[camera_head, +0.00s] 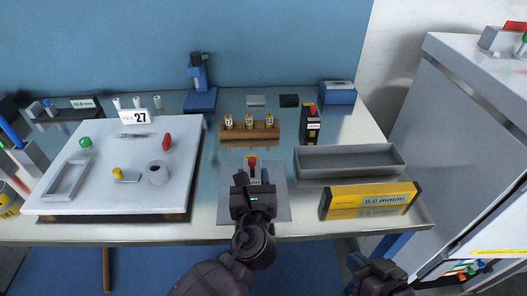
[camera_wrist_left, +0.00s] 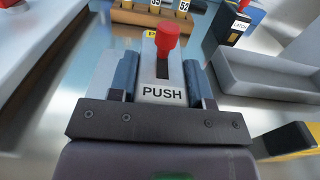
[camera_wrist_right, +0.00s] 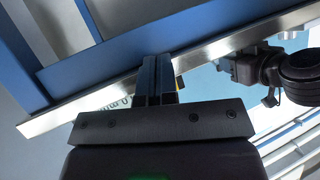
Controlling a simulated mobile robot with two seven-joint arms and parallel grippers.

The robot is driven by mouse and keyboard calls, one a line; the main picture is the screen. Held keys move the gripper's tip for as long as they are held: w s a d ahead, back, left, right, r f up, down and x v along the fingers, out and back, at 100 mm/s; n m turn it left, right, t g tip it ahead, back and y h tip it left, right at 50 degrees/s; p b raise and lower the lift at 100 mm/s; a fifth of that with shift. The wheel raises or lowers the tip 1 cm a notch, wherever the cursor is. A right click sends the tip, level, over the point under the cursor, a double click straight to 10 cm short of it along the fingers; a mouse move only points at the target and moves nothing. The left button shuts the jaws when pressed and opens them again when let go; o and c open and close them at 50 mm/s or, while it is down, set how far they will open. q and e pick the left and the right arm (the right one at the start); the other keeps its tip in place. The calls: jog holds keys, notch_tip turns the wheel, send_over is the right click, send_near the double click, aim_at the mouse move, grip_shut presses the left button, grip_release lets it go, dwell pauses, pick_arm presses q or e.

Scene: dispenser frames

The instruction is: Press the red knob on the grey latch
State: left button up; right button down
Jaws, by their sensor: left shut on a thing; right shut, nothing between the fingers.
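The red knob (camera_head: 252,160) stands upright near the far end of a dark slot in the grey latch. It also shows in the left wrist view (camera_wrist_left: 167,38). The grey latch (camera_wrist_left: 163,82) bears a PUSH label on its near face. My left gripper (camera_head: 253,182) is shut on the latch, one finger on each side of the block, with the knob beyond the fingertips. In the left wrist view the fingers (camera_wrist_left: 163,80) flank the label. My right gripper (camera_head: 362,262) is shut and empty, low in front of the table; its fingers (camera_wrist_right: 157,78) are together in the right wrist view.
The latch stands on a grey plate (camera_head: 278,205). Behind is a wooden rack (camera_head: 262,138) with numbered pieces. At right are a grey tray (camera_head: 350,174) and a yellow display box (camera_head: 340,204). A white board (camera_head: 60,207) with small parts is at left.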

jog(key=w+a+r+m+g+y, duration=0.1)
jog(key=w+r+m+y, duration=0.2)
jog(key=r, duration=0.5)
jog(key=w+a+r+m+y, duration=0.1)
jog(key=w+r+y, duration=0.25)
jog(key=r, duration=0.55)
jog(key=n+g, duration=0.7)
jog(key=g, duration=0.1)
send_near(252, 164)
jog(key=w+d+f, duration=0.1)
jog(key=d, duration=0.3)
jog(key=w+r+n+g+h, duration=0.3)
jog(key=w+r+n+h, duration=0.1)
jog(key=w, duration=0.3)
jog(key=shift+a+r+n+g, duration=0.3)
jog(key=shift+a+r+n, duration=0.05)
jog(key=shift+r+n, duration=0.15)
jog(key=s+a+f, duration=0.3)
jog(key=a+f, duration=0.5)
jog(key=shift+a, duration=0.4)
